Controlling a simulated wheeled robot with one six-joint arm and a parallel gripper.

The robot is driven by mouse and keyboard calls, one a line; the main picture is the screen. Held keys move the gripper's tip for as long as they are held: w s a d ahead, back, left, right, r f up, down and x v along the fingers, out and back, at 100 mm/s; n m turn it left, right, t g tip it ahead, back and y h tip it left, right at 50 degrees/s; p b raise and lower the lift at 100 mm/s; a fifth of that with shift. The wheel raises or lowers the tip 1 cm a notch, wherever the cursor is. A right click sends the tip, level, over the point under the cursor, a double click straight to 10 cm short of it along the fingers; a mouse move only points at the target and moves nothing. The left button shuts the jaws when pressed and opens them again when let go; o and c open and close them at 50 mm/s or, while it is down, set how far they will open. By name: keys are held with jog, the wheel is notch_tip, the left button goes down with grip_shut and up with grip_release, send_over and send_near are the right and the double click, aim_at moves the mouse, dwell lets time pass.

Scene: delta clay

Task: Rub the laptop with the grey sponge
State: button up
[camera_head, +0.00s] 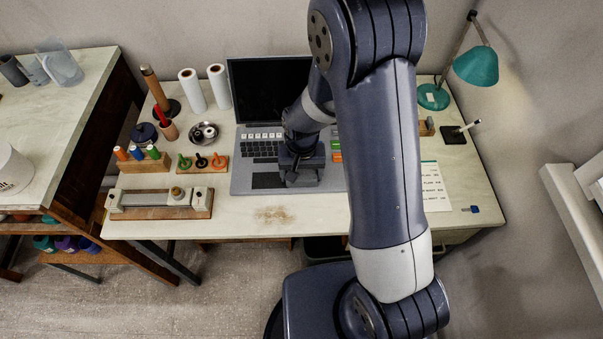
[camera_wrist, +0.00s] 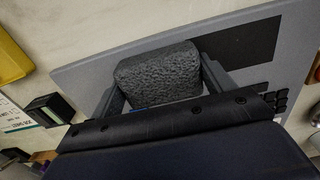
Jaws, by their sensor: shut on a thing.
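The open laptop (camera_head: 240,181) stands on the desk with its dark screen raised at the back. In the wrist view its grey base (camera_wrist: 85,72) and dark touchpad (camera_wrist: 243,48) show. My gripper (camera_head: 303,176) is low over the right front part of the laptop, beside the touchpad. In the wrist view my gripper (camera_wrist: 162,84) is shut on the grey sponge (camera_wrist: 158,74), one finger on each side. The sponge is over the laptop's base near its edge; I cannot tell whether it touches. The sponge is hidden in the head view, and my arm covers the laptop's right side.
A teal lamp (camera_head: 476,66) and a printed sheet (camera_head: 434,187) are to the right. A brown stain (camera_head: 275,214) marks the clear desk front.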

notch_tip(320, 180, up, 4)
jog(key=shift+d+f+p, duration=0.1)
jog(key=shift+d+p, duration=0.05)
jog(key=shift+p, duration=0.7)
jog(key=shift+r, duration=0.4)
jog(key=shift+r+p, duration=1.55)
jog(key=shift+r, duration=0.35)
